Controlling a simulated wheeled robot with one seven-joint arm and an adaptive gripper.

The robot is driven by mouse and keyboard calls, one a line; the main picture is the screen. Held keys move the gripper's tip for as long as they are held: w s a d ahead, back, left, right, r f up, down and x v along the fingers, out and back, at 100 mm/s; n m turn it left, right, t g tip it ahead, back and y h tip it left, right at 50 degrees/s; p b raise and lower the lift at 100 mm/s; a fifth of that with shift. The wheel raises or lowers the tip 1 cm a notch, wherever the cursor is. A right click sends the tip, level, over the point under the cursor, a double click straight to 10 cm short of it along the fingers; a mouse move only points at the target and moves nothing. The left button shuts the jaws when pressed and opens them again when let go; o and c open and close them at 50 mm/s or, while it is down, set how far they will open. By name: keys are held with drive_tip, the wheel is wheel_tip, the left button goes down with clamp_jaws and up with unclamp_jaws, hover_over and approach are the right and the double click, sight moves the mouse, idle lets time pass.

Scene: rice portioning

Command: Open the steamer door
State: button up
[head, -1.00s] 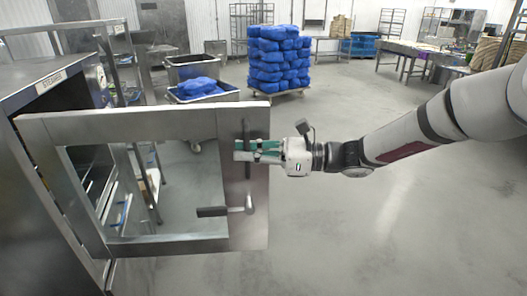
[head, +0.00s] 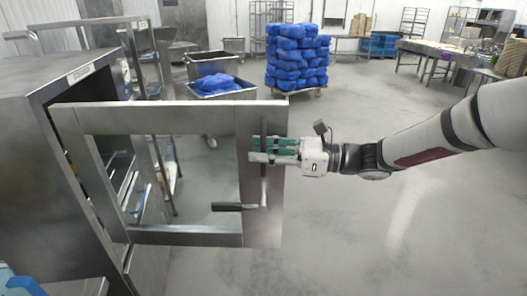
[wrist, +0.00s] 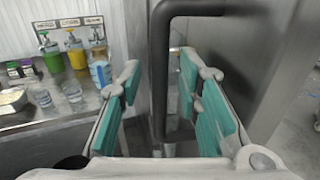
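The steamer (head: 30,150) stands at the left in the head view. Its metal-framed door (head: 180,118) is swung out, with a gap at the cabinet and a window-like opening in its middle. A dark vertical handle bar (head: 264,185) and a lever (head: 230,207) are on the door near its free edge. My gripper (head: 262,149) is at the handle. In the wrist view, the bar (wrist: 160,75) stands between the two green-padded fingers (wrist: 160,95). The fingers are spread, with visible room on both sides of the bar.
Carts with blue bags (head: 215,86) and a stacked pallet of blue bags (head: 297,58) stand behind the door. A metal rack is behind the steamer. The floor (head: 400,230) at the right is clear. The wrist view shows a counter (wrist: 60,113) with bottles and cups.

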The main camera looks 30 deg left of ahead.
drive_tip(key=v, duration=1.2)
drive_tip(key=s+d+r+n+t+h+b, duration=0.1)
drive_tip(key=s+d+n+t+h, duration=0.4)
drive_tip(key=s+d, duration=0.5)
drive_tip(key=s+d+r+n+t+h+b, duration=0.1)
drive_tip(key=s+d+n+t+h, duration=0.5)
drive_tip(key=d, duration=1.6)
drive_tip(key=s+n+h, duration=0.3)
drive_tip(key=s+h, duration=0.1)
drive_tip(key=h, duration=0.2)
drive_tip(key=shift+s+d+r, duration=0.2)
drive_tip(key=shift+s+r, duration=0.05)
drive_tip(key=shift+r, duration=0.1)
drive_tip(key=shift+a, duration=0.1)
